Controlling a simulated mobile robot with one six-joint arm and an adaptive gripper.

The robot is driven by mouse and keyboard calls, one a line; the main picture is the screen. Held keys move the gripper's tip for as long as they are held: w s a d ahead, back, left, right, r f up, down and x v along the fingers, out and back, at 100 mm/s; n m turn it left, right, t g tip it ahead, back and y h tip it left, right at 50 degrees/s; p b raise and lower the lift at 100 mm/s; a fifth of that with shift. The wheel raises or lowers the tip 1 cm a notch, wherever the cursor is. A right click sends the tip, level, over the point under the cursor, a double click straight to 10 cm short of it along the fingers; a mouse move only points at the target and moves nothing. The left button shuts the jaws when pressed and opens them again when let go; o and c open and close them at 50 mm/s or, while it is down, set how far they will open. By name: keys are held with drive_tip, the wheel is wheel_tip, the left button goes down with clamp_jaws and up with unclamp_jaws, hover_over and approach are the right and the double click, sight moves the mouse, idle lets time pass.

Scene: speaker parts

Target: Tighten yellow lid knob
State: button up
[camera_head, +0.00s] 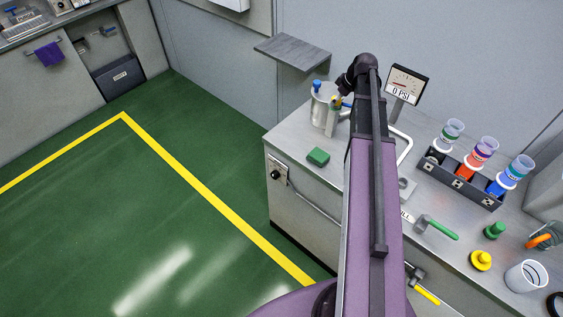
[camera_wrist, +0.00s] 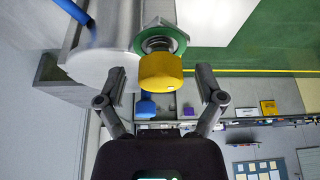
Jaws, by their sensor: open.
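The yellow lid knob (camera_wrist: 161,72) is in the middle of the wrist view, in front of a green ring (camera_wrist: 174,42) and a threaded stem. My gripper (camera_wrist: 162,82) is open, with one finger on each side of the knob. A gap shows between each finger and the knob. A grey metal vessel (camera_wrist: 100,62) is just left of the knob. In the head view the metal pot (camera_head: 322,108) stands at the back left of the counter, with a small yellow part (camera_head: 337,101) beside it. My arm hides most of the gripper there.
A blue knob (camera_wrist: 147,106) sits close below the yellow one. A gauge (camera_head: 407,84) reading 0 PSI stands right of my arm.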

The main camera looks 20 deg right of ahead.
drive_tip(key=shift+p+v, duration=5.9)
drive_tip(key=shift+v, duration=0.9)
drive_tip(key=s+a+f+m+g+h+b, duration=0.1)
drive_tip(key=s+a+f+b, duration=0.3)
drive_tip(key=a, duration=0.5)
drive_tip(key=s+a+f+m+g+b, duration=0.1)
drive_tip(key=s+a+f+m+b, duration=0.2)
drive_tip(key=a+f+b, duration=0.5)
drive_tip(key=s+a+f+m+g+h+b, duration=0.1)
drive_tip(key=s+a+f+b, duration=0.4)
drive_tip(key=a, duration=0.7)
wheel_tip(320, 180, down, 2)
drive_tip(key=shift+s+f+m+g+h+b, duration=0.2)
drive_tip(key=shift+m+g+h+b, duration=0.25)
drive_tip(key=shift+m, duration=0.45)
drive_tip(key=shift+s+a, duration=0.45)
drive_tip(key=shift+a, duration=0.1)
